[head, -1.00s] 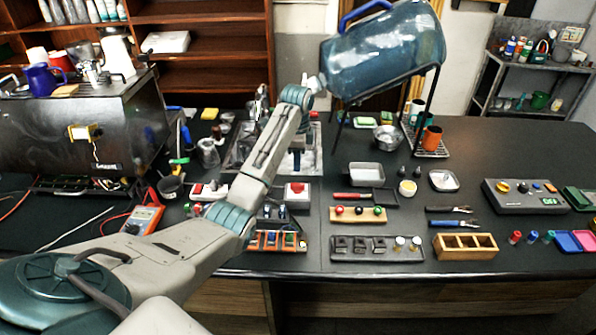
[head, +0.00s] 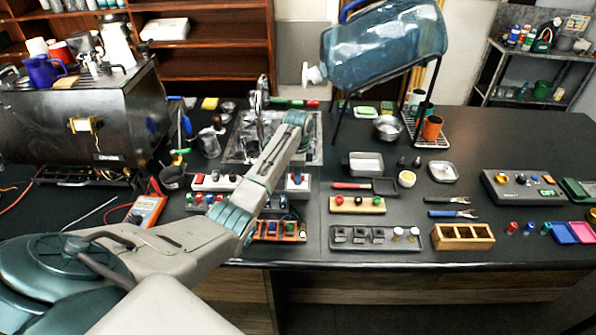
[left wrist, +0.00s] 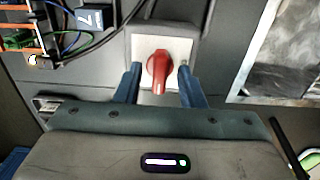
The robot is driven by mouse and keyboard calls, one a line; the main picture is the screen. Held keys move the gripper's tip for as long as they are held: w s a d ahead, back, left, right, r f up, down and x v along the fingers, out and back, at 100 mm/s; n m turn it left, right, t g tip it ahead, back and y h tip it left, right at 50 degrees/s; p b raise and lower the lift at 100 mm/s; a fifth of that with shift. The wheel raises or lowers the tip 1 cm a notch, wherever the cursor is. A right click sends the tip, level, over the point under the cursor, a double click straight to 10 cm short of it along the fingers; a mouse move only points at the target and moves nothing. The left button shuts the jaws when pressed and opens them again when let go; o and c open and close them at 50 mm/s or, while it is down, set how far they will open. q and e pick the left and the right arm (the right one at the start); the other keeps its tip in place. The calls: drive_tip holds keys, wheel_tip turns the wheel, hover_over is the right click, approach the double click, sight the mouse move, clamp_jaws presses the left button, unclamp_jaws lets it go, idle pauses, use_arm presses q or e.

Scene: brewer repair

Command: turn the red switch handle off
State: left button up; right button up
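The red switch handle (left wrist: 159,72) stands out from a pale plate on a grey switch box (left wrist: 205,40) in the left wrist view. My left gripper (left wrist: 158,78) is open, with one blue finger on each side of the handle. Small gaps show between the fingers and the handle, so it is not gripped. In the head view the switch box (head: 298,184) is partly hidden by my left arm, and my left fingers cannot be made out clearly. My right gripper is in neither view now.
A sink (head: 240,145) lies behind the box, and a big blue water bottle (head: 385,48) on a stand is at the back. A tray of terminals with wires (head: 280,230) is in front.

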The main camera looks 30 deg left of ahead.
use_arm(q)
drive_tip(key=shift+c, duration=0.2)
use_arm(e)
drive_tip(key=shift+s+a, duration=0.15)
use_arm(q)
clamp_jaws()
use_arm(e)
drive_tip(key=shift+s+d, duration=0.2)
